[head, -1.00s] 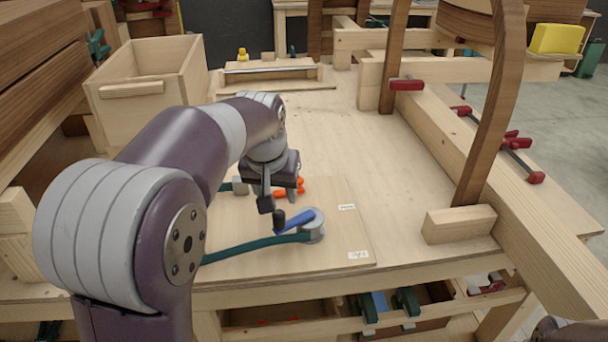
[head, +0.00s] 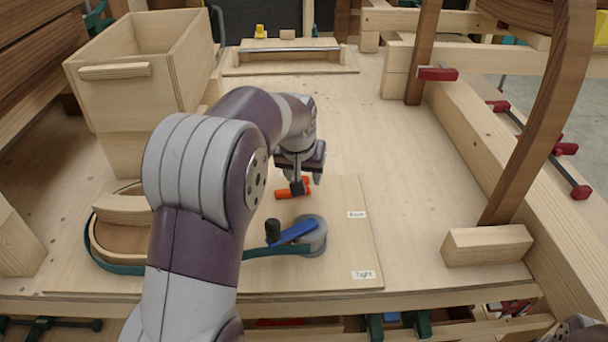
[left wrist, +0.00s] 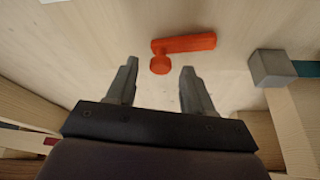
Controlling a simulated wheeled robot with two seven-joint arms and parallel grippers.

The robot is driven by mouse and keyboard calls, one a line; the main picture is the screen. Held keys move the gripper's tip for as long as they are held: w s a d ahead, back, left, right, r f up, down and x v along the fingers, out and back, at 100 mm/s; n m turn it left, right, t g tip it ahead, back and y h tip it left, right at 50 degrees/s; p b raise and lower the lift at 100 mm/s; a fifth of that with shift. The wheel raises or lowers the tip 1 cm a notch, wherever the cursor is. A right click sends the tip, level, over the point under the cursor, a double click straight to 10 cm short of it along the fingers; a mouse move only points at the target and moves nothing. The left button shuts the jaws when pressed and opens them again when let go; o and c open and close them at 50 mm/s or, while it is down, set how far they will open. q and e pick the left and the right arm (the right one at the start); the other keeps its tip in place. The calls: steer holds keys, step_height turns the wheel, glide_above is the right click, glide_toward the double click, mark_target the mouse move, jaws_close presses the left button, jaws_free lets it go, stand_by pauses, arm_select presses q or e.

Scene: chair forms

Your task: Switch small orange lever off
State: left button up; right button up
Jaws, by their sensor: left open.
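The small orange lever (head: 283,194) lies on the wooden board in the head view, partly hidden by my left gripper (head: 305,188). In the left wrist view the lever's orange arm (left wrist: 190,43) runs to the right from its round orange knob (left wrist: 160,65). My left gripper also shows there (left wrist: 158,68), its two fingers spread with nothing held. The knob shows between and slightly beyond the fingertips; I cannot tell whether they touch it. My right gripper is out of view.
A larger blue lever (head: 293,233) with a black knob and grey round base (head: 314,236) stands nearer on the same board (head: 340,265). A grey block (left wrist: 271,68) sits right of the orange lever in the wrist view. A wooden box (head: 150,85) stands at left.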

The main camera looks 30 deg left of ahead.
arm_select(q)
steer(key=shift+f, duration=0.3)
steer(key=shift+w, duration=0.1)
